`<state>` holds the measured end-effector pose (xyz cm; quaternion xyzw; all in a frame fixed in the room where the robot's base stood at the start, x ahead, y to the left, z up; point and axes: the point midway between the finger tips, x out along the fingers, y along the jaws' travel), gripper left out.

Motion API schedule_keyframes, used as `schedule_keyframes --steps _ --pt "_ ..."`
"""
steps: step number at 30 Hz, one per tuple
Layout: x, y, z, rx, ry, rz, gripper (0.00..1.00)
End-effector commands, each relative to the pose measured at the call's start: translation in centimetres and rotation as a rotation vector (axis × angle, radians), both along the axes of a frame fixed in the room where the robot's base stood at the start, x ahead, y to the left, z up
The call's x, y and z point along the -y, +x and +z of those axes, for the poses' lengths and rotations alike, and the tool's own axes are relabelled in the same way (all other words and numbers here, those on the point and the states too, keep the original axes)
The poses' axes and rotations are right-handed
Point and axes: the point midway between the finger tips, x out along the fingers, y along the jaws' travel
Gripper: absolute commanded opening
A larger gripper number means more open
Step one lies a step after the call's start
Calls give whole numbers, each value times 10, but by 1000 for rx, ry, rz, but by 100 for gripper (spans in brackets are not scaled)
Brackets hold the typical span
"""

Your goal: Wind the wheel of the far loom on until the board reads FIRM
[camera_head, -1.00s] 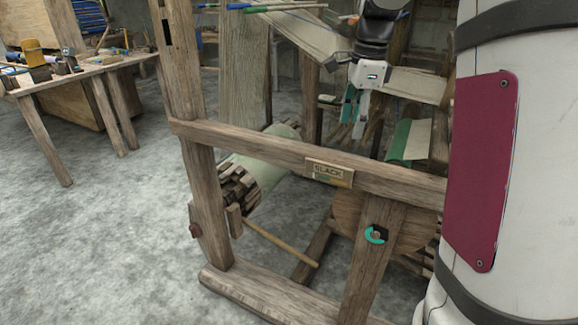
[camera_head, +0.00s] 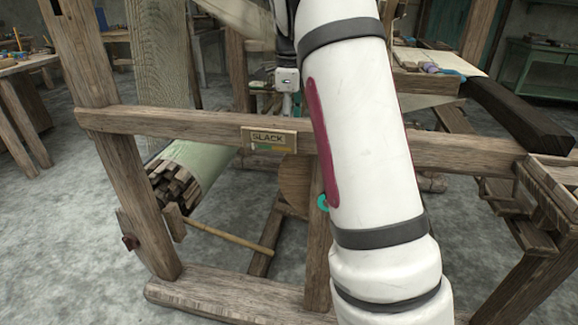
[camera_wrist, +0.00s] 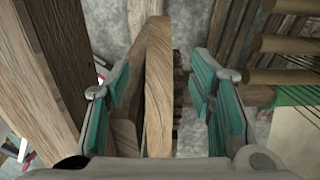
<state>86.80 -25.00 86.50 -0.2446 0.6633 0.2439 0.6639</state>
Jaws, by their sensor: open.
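The board (camera_head: 268,138) on the loom's top rail reads SLACK. The wooden wheel (camera_head: 294,182) shows as a round piece below the rail, mostly hidden by a post and my arm. My gripper (camera_wrist: 158,80) has its two teal-padded fingers apart. Between them in the wrist view stands a wooden piece seen edge-on (camera_wrist: 158,95), which looks like the wheel's rim; I cannot tell if either finger touches it. In the head view the fingers are mostly hidden behind the rail and my arm.
A cloth roll (camera_head: 200,165) with wooden slats at its end lies left of the wheel. A large beam (camera_wrist: 45,70) stands close left of the fingers.

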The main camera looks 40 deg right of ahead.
Motion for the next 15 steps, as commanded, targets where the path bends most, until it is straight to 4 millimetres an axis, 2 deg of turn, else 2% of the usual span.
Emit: schedule_keyframes --steps 15 --pt "-1 -1 -97 -3 2 1 49"
